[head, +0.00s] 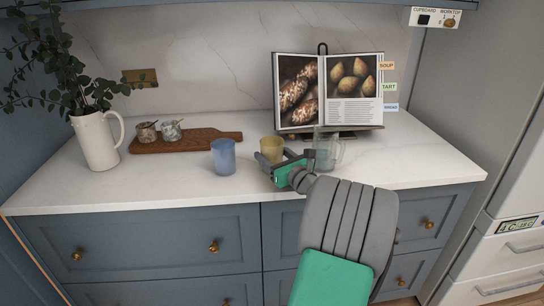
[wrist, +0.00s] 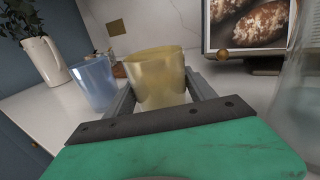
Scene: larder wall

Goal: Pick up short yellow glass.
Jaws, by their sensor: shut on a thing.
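The short yellow glass (head: 271,148) stands upright on the white worktop, right of a blue glass. In the wrist view the yellow glass (wrist: 157,76) sits between the two fingers. My gripper (head: 277,164) reaches in from the front right and is shut on the yellow glass, one finger on either side. The glass's lower part is hidden behind the gripper body in the wrist view. I cannot tell whether its base touches the worktop.
A blue glass (head: 223,157) stands close on the left, a clear glass jug (head: 327,150) close on the right. Behind are a wooden board (head: 190,143) with two small jars, and an open cookbook (head: 330,90) on a stand. A white pitcher (head: 97,142) with leaves stands far left.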

